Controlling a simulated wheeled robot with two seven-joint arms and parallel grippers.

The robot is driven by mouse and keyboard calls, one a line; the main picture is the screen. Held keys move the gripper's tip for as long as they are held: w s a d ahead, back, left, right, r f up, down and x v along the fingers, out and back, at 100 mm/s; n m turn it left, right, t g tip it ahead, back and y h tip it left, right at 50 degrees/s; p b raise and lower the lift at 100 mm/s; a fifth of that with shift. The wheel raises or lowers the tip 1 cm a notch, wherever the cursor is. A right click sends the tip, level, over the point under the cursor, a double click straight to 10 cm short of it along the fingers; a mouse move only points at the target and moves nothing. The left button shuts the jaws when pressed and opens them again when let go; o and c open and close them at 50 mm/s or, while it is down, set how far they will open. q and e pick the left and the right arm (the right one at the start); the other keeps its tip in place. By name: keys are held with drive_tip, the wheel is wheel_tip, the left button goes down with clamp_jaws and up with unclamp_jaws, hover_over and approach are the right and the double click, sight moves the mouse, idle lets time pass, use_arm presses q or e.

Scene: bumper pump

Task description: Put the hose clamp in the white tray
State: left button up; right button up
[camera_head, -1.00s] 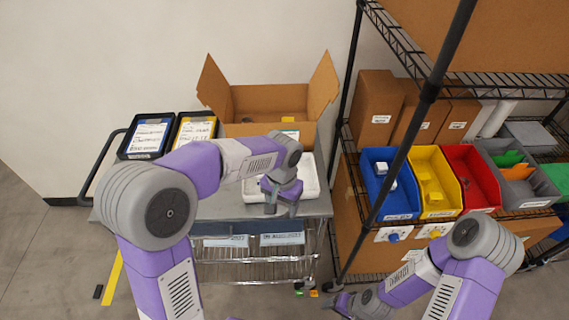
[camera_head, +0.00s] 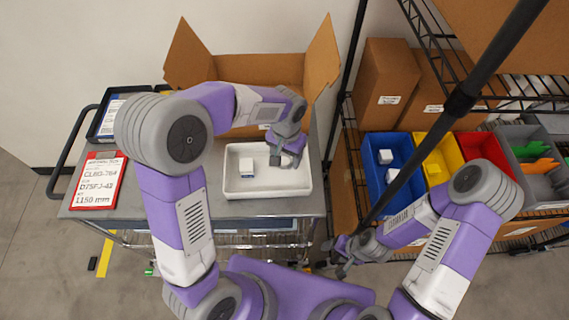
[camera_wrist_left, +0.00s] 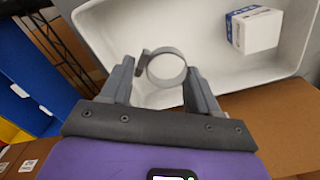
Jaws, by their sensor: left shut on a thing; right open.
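The hose clamp (camera_wrist_left: 166,68) is a thin grey ring with a small screw housing. My left gripper (camera_wrist_left: 160,80) is shut on it, holding it over the white tray (camera_wrist_left: 110,30). In the head view the white tray (camera_head: 265,206) lies on the grey cart, and my left gripper (camera_head: 287,160) is over its right part. The clamp cannot be made out there. A small white box (camera_head: 246,167) sits in the tray; it also shows in the left wrist view (camera_wrist_left: 254,29). My right gripper (camera_head: 343,258) is open and empty, low beside the shelf rack.
An open cardboard box (camera_head: 185,60) stands behind the tray. A red-framed card (camera_head: 100,181) lies on the cart's left. To the right, a wire rack with a black post (camera_head: 461,100) holds blue (camera_head: 378,150), yellow and red bins. The cart top left of the tray is partly clear.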

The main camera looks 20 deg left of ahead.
sight(286, 159)
use_arm(q)
drive_tip(key=shift+f+b, duration=0.45)
drive_tip(key=shift+f, duration=1.85)
drive_tip(key=shift+f, duration=0.15)
drive_tip(key=o, duration=1)
drive_tip(key=shift+o, duration=0.2)
drive_tip(key=shift+r, duration=0.25)
wheel_tip(286, 159, up, 12)
drive_tip(key=shift+f+p, duration=0.1)
drive_tip(key=shift+p, duration=1.15)
